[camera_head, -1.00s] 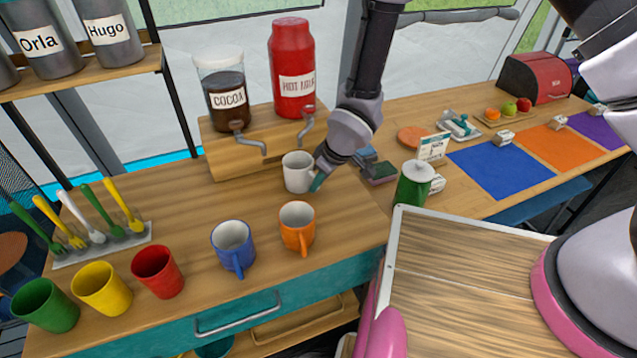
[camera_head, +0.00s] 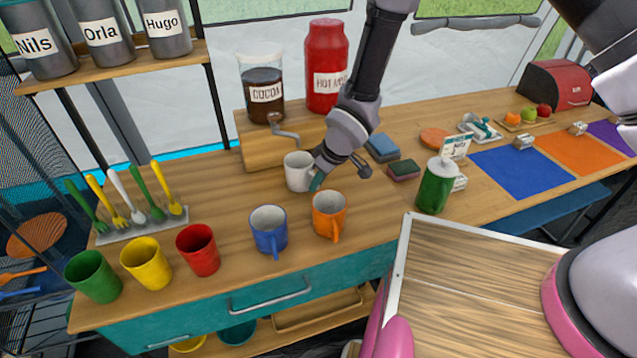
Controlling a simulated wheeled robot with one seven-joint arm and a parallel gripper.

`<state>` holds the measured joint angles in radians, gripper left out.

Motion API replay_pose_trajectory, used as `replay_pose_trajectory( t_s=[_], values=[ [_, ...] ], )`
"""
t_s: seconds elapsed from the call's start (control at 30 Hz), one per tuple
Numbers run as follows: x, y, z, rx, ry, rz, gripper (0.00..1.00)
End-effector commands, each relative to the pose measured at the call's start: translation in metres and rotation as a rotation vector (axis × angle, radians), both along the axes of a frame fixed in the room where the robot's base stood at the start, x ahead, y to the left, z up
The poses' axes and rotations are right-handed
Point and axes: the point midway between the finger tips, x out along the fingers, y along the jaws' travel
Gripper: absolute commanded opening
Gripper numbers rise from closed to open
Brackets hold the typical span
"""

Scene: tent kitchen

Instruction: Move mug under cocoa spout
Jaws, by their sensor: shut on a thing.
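My gripper (camera_head: 318,180) is shut on the white mug (camera_head: 297,172), holding it upright at its right side. The mug is at or just above the counter, in front of the wooden dispenser stand; I cannot tell whether it touches the counter. The clear cocoa jar (camera_head: 263,90), with dark liquid and a COCOA label, stands on the stand. Its grey cocoa spout (camera_head: 284,132) reaches forward and right, above and slightly left of the mug in the picture. My arm partly hides the red hot milk jar (camera_head: 325,65) and hides its spout.
A blue mug (camera_head: 268,231) and an orange mug (camera_head: 329,214) stand in front of the white mug. Red, yellow and green cups line the left front. The wooden stand (camera_head: 258,157) rises behind. The counter left of the white mug is clear.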

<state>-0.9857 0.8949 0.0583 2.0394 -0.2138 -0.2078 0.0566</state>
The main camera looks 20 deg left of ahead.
Motion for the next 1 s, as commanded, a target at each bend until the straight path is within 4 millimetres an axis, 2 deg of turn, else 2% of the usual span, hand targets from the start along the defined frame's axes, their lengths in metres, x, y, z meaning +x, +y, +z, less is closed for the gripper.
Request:
replay_pose_trajectory(
  t_s=[0.1,0.13,0.2,0.5,0.63,1.0],
  values=[
    [0.000,0.000,0.000,-0.001,0.001,0.000,0.00],
    [-0.001,0.000,0.000,-0.001,0.001,0.000,0.22],
    [0.000,0.000,0.000,-0.001,0.001,0.000,0.49],
    [0.000,0.000,0.000,0.000,0.000,0.000,0.49],
    [-0.001,-0.003,0.008,0.001,0.000,0.000,0.49],
    [-0.009,-0.028,0.072,0.002,-0.001,-0.001,0.49]
  ],
)
